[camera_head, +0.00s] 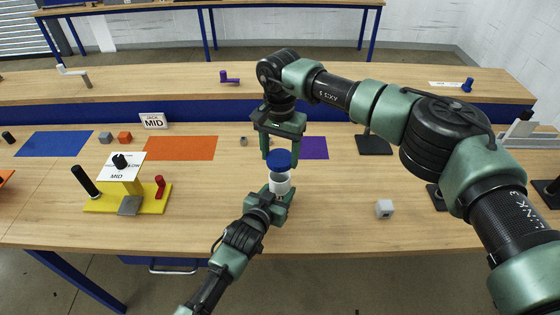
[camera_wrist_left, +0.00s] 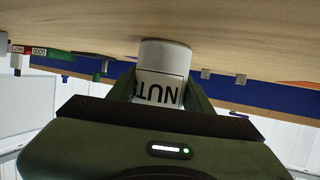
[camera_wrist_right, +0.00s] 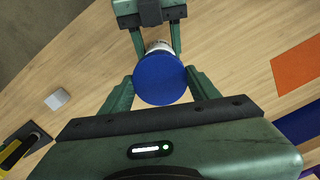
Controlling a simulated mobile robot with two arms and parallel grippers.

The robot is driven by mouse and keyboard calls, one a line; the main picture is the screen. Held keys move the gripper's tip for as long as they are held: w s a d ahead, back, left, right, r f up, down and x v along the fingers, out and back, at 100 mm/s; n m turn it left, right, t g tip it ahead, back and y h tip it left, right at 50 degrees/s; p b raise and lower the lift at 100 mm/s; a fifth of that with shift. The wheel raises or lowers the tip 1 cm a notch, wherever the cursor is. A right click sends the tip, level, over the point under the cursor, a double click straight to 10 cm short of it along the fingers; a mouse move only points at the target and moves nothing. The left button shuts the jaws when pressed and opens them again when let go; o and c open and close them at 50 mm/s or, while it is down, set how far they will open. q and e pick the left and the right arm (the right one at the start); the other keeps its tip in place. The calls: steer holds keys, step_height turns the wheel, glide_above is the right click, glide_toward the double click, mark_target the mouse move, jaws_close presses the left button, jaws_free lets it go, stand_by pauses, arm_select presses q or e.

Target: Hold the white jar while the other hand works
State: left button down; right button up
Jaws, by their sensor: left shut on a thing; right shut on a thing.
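The white jar (camera_head: 280,187) stands upright near the front of the middle table. A label with dark letters shows on it in the left wrist view (camera_wrist_left: 160,88). My left gripper (camera_head: 279,195) is shut around the jar from the front. A blue lid (camera_head: 280,159) is at the top of the jar; in the right wrist view the lid (camera_wrist_right: 160,79) hides most of the jar. My right gripper (camera_head: 281,157) reaches down from above and is shut on the lid. I cannot tell whether the lid touches the jar's rim.
A yellow stand (camera_head: 128,199) with a MID sign is at the left. Blue (camera_head: 55,144), orange (camera_head: 180,148) and purple (camera_head: 314,148) mats lie behind. A light grey cube (camera_head: 384,208) sits to the right. The wood around the jar is clear.

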arm_select(q)
steer(key=c, duration=0.5)
jaws_free()
steer(key=shift+s, duration=0.1)
